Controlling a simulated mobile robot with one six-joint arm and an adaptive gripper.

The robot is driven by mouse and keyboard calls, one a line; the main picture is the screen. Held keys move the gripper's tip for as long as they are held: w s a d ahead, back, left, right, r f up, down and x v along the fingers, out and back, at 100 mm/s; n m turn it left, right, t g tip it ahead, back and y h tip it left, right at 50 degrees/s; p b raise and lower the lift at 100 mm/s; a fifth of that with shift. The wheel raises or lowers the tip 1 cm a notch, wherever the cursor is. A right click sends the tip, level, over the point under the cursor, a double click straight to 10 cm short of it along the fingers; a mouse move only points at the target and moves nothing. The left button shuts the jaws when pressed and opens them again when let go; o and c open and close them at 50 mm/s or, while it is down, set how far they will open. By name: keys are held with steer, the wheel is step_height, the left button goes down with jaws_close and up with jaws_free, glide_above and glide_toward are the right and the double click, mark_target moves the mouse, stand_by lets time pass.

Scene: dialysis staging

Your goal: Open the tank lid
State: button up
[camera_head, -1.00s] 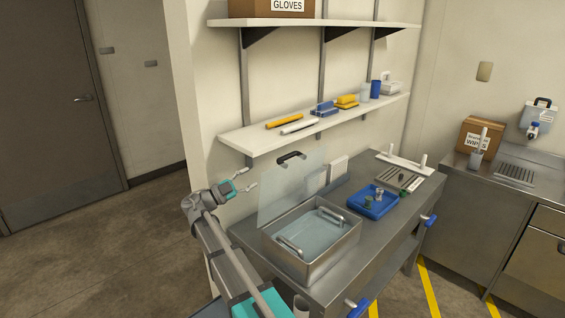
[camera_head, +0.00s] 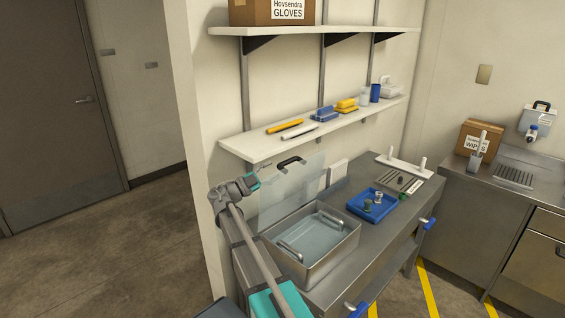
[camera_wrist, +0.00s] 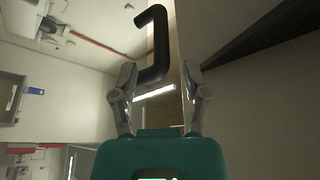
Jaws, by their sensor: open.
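The steel tank (camera_head: 318,268) stands on the bench, its top open. Its clear lid (camera_head: 284,195) stands upright along the tank's back left side, with a black handle (camera_head: 289,161) at its top edge. Two bar handles (camera_head: 290,252) show inside the tank. My gripper (camera_head: 265,168) is just left of the lid handle, at about its height. In the wrist view my gripper (camera_wrist: 160,88) is open, and the black handle (camera_wrist: 155,45) shows ahead of and between the fingers, apparently not gripped.
A wall shelf (camera_head: 300,140) holding several small items hangs close above and behind the lid. A blue tray (camera_head: 372,207) with small parts and a white rack (camera_head: 403,165) sit right of the tank. The floor at left is clear.

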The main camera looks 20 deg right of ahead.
mark_target(284, 164)
steer(key=shift+p+x, duration=0.6)
steer(key=shift+x, duration=2.15)
steer(key=shift+a, duration=0.1)
jaws_close()
